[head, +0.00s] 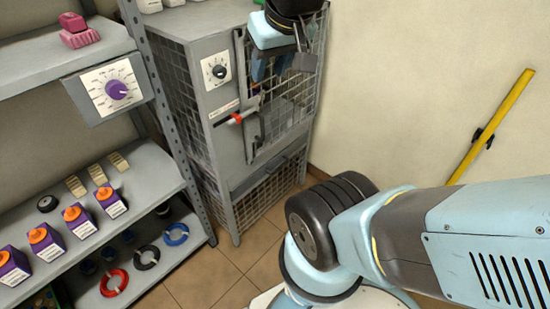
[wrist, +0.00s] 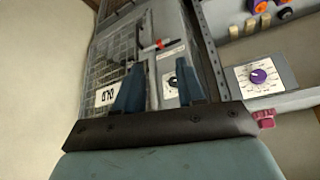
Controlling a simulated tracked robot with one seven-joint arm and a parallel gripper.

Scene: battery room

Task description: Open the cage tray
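A grey metal cage cabinet (head: 212,125) with wire mesh sides stands against the wall. Its lower mesh-fronted section, which looks like the cage tray (head: 270,188), appears shut. The upper front has a red-tipped lever (head: 238,118) and a dark dial (head: 216,71). In the wrist view the lever (wrist: 160,44) and dial (wrist: 172,81) show beyond my fingers. My gripper (head: 272,68) is in front of the cabinet's upper mesh door in the head view. Its two blue fingers (wrist: 158,72) stand apart with nothing between them. The gripper covers part of the upper door.
A shelf rack (head: 165,115) stands left of the cabinet, holding purple-and-orange units (head: 78,222) and coloured rings (head: 114,282). A panel with a purple dial (head: 117,89) is fixed to it. A yellow bar (head: 492,125) leans at the right wall. Tiled floor (head: 200,272) shows before the cabinet.

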